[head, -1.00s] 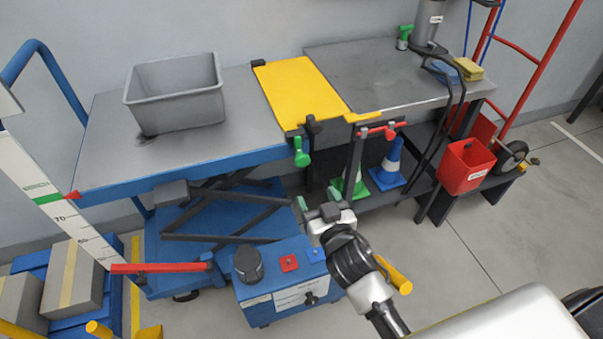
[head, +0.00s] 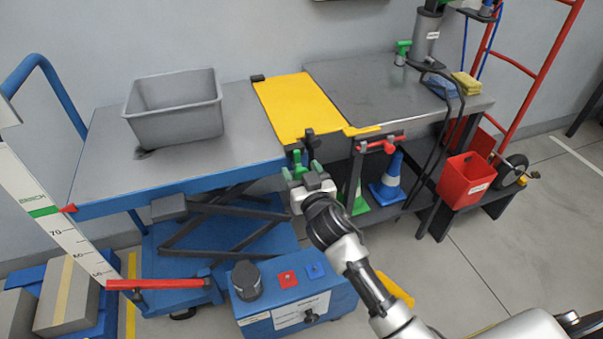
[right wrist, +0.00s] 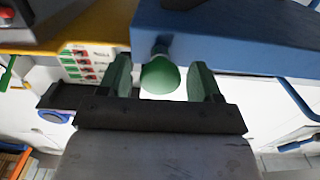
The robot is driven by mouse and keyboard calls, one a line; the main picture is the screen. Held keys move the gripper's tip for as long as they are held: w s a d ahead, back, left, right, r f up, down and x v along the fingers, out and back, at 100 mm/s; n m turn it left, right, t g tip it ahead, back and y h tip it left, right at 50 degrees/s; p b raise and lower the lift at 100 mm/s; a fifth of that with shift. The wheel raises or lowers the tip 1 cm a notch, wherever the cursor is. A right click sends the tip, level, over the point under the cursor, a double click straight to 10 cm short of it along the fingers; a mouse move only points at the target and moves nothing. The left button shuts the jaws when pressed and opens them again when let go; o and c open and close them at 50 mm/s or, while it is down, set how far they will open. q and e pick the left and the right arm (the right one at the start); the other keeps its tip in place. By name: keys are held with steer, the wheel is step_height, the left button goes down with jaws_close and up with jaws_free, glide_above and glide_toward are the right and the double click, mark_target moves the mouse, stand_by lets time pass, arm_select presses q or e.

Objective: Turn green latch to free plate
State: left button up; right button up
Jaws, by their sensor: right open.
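The green latch (head: 297,157) hangs at the front edge of the lift table, below the near corner of the yellow plate (head: 295,108). The plate lies flat across the gap between the lift table and the grey bench. My right gripper (head: 302,172) is just in front of the latch and partly hides it. In the right wrist view the latch's round green end (right wrist: 160,75) shows between the two open fingers, with a gap on each side. My left gripper is not in view.
The blue lift table (head: 90,165) carries a grey bin (head: 175,125). A red-handled lever (head: 378,147) is right of the latch. Traffic cones and a red bucket (head: 468,172) are under and beside the bench. A blue control box (head: 290,305) stands below my right arm.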

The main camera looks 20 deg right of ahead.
steer(key=c, duration=0.9)
